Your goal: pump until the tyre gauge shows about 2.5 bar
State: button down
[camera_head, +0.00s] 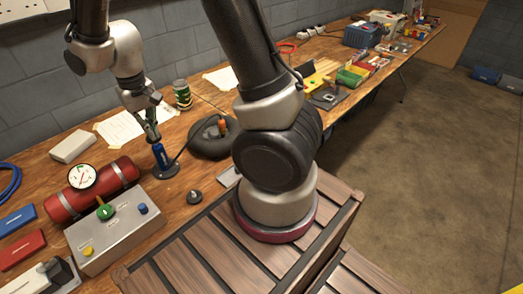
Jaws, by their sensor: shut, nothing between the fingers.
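A small blue hand pump (160,157) stands upright on a dark round base on the wooden bench. My gripper (153,136) is shut and points down just at the top of the pump; whether it touches the pump is too small to tell. A dark hose runs from by the pump towards a black tyre (205,146), which lies flat with an orange piece at its middle. A round white gauge (82,176) sits on a red cylinder (112,178) at the left. Its needle reading is too small to make out.
A grey control box (117,238) with green, yellow and blue knobs stands in front of the red cylinder. A dark knob-like part (194,197) lies near the bench edge. A green can (182,95), papers (119,128) and a white block (72,146) lie behind.

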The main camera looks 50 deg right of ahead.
jog(key=shift+f, duration=0.3)
jog(key=shift+r, duration=1.65)
jog(key=s+d+r+t, duration=0.1)
jog(key=s+d+r, duration=0.35)
jog(key=r, duration=0.25)
jog(key=s+d+r+t, duration=0.1)
jog(key=s+d+r, duration=0.2)
jog(key=d+r, duration=0.25)
jog(key=s+d+r+t, duration=0.1)
jog(key=s+d+r, duration=0.1)
jog(key=s, duration=0.3)
jog(key=s+d+r+t, duration=0.1)
jog(key=s+d+r, duration=0.2)
jog(key=s, duration=0.3)
jog(key=shift+s+r, duration=0.3)
jog(key=shift+r, duration=0.1)
